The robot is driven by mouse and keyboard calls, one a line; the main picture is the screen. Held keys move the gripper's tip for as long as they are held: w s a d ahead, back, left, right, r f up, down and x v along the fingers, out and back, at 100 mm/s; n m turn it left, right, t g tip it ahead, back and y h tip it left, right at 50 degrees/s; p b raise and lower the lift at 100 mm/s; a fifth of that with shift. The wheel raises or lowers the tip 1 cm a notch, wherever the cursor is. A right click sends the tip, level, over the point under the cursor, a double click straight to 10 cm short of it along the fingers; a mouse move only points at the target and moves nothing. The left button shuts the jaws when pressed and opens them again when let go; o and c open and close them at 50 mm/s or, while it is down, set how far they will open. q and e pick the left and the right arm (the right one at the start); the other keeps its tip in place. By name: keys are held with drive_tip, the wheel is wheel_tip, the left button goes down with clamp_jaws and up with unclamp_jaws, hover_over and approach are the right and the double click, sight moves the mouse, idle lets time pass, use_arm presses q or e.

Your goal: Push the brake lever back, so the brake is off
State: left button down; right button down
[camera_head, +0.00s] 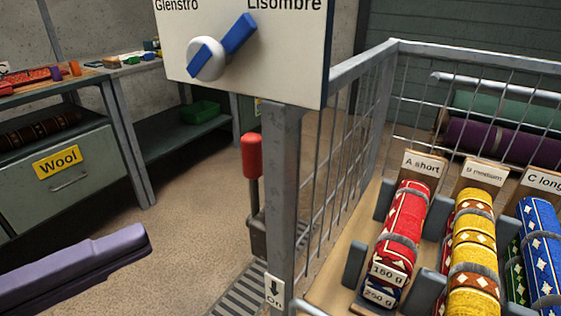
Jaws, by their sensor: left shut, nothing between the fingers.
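The brake lever has a red grip (252,157) on a grey shaft and stands about upright from a dark base beside the grey post of the wire cage. A small label (275,291) low on the post reads "On" with a down arrow. My left gripper (138,241), purple-grey, comes in from the lower left. It is shut and empty, to the left of the lever and nearer to me, with a clear gap between them. My right gripper is not in view.
A white sign panel (290,50) with a blue-and-white knob (207,58) hangs above the lever. The wire cage (345,150) with rolled rugs fills the right. A workbench with a "Wool" drawer (62,170) stands at left. Floor between is clear.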

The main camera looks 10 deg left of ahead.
sight(254, 186)
use_arm(q)
drive_tip(key=w+d+p, duration=0.1)
drive_tip(key=w+d, duration=0.4)
drive_tip(key=w, duration=0.6)
drive_tip(key=shift+w, duration=0.2)
